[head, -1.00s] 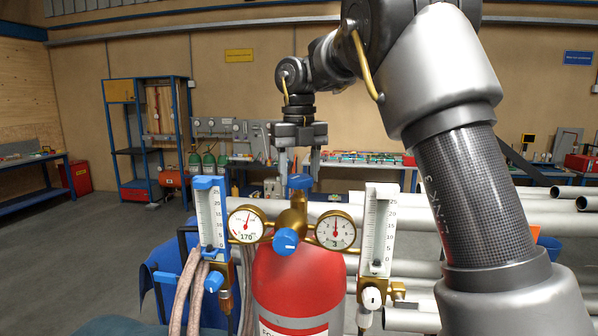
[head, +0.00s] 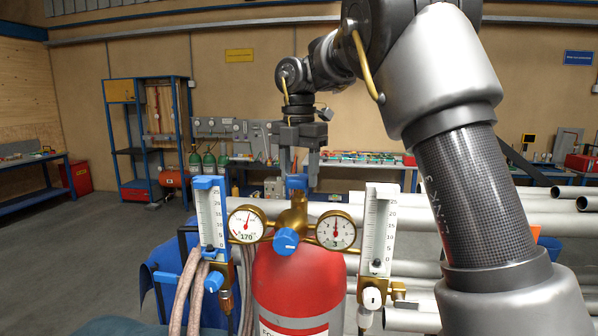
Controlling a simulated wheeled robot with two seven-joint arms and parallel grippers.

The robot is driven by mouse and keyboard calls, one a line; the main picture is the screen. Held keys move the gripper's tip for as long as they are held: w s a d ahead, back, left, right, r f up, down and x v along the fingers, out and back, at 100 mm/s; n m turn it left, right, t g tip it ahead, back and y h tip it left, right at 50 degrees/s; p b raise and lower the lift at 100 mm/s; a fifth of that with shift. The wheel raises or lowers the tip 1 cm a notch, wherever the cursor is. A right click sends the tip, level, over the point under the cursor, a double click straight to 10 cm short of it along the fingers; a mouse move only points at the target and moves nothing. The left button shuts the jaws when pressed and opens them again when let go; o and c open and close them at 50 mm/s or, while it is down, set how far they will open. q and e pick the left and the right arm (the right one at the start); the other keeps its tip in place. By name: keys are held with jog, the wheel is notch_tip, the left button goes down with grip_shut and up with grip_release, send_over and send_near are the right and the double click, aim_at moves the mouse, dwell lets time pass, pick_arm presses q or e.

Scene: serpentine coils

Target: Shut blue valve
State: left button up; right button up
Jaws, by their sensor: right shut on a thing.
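The blue valve handle (head: 297,182) sits on top of the brass fitting (head: 292,215) of a red gas cylinder (head: 298,275). My right gripper (head: 299,175) points straight down over it, its fingers shut on the blue handle. The fingers partly hide the handle. Another blue knob (head: 286,241) is on the front of the brass fitting, between two round gauges. A smaller blue knob (head: 213,282) is at the foot of the left flow meter. My left gripper is out of view.
The left gauge (head: 246,224), right gauge (head: 335,230), left flow meter (head: 212,215) and right flow meter (head: 378,230) flank the fitting closely. Hoses (head: 187,290) hang at the left. Grey pipes (head: 530,205) lie behind. Floor at the left is clear.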

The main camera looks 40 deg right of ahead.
jog(key=shift+m, duration=1.1)
jog(key=o, duration=1)
